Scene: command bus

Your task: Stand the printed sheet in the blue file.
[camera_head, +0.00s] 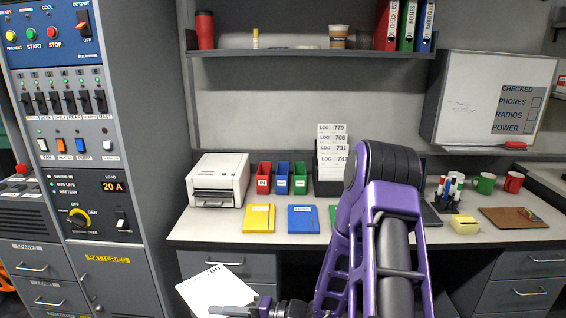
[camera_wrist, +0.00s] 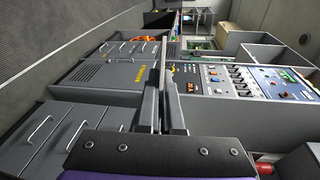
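The printed sheet (camera_head: 214,288) is white with a number near its top edge, and it shows at the bottom of the head view, tilted, in front of the desk. My gripper (camera_head: 238,309) is at its lower right edge and is shut on it. In the wrist view my fingers (camera_wrist: 162,92) are close together, with the sheet seen almost edge-on between them. The upright blue file (camera_head: 282,180) stands on the desk between a red file (camera_head: 264,179) and a green file (camera_head: 299,179), up and right of the sheet. My gripper is well apart from it.
A white printer (camera_head: 218,180) stands left of the files. Yellow (camera_head: 259,218) and blue (camera_head: 303,219) folders lie flat in front of them. A rack of log cards (camera_head: 331,150) stands to the right. A shelf (camera_head: 300,53) hangs above. The control cabinet (camera_head: 95,120) is at left.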

